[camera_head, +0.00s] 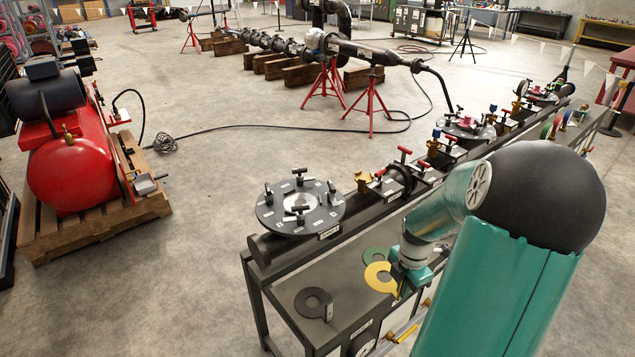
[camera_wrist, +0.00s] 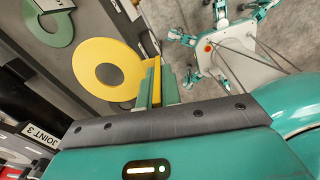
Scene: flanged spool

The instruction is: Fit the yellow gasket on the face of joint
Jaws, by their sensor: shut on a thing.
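The yellow gasket (camera_head: 369,274), a flat ring with a tab, is held by my gripper (camera_head: 398,279) above the grey bench shelf in the head view. In the wrist view my gripper (camera_wrist: 154,90) is shut on the tab of the yellow gasket (camera_wrist: 88,57), and the ring sticks out to the left of the fingers. A round dark flange face (camera_head: 270,215) with several black T-handles lies on the pipe at the left end of the bench, apart from the gasket. A second flange face (camera_head: 484,133) lies farther along. Which joint is meant cannot be told.
A green gasket (camera_head: 372,252) and a dark gasket (camera_head: 308,304) lie on the shelf (camera_head: 345,285). A JOINT 3 label (camera_wrist: 42,137) shows in the wrist view. Valves with red handles (camera_head: 405,151) stand along the pipe. A red compressor (camera_head: 70,175) stands on a pallet at left.

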